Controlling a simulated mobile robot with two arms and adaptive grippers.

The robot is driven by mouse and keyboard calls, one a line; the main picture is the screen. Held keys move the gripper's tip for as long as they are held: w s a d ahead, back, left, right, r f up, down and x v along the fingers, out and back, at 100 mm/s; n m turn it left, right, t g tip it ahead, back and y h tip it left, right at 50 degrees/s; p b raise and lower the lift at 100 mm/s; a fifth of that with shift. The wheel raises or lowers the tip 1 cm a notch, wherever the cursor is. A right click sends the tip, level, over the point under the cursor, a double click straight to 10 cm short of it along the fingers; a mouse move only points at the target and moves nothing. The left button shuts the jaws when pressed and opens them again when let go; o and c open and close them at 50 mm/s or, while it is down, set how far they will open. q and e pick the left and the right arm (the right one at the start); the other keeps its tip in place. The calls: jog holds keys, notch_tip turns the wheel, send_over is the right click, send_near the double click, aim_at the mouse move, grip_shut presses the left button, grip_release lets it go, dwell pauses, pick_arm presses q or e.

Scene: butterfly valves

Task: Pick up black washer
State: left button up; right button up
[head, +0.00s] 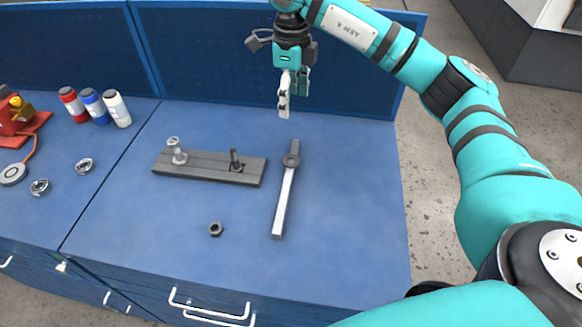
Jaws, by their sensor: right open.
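A small dark ring-shaped piece (216,229), the likeliest black washer, lies flat on the blue worktop left of the lever's lower end; it is too small to tell a washer from a nut. A second dark round part (291,160) sits on the upper part of the grey lever (284,203). My right gripper (292,108) is open and empty, pointing down above the back of the worktop, beyond the lever and apart from it. My left gripper is not in view.
A grey plate (202,168) with a silver fitting and a dark peg lies left of the lever. Several bottles (91,106), silver rings (84,166) and a red tool (17,122) are at left. A blue back panel (205,55) rises behind. The right worktop is clear.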

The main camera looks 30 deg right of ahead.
jog(key=f, duration=0.1)
jog(key=p, duration=0.4)
send_over(291, 162)
notch_tip(291, 162, down, 10)
jog(key=shift+d+f, duration=0.1)
jog(key=shift+f, duration=1)
notch_tip(291, 162, down, 4)
jog(key=shift+r+p, duration=0.2)
jog(key=shift+p, duration=1)
jog(key=shift+a+f, duration=0.2)
jog(key=shift+f, duration=0.35)
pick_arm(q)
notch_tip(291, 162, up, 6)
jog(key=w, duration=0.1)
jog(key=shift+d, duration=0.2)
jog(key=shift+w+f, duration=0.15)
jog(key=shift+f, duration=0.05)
pick_arm(e)
jog(key=shift+f, duration=0.15)
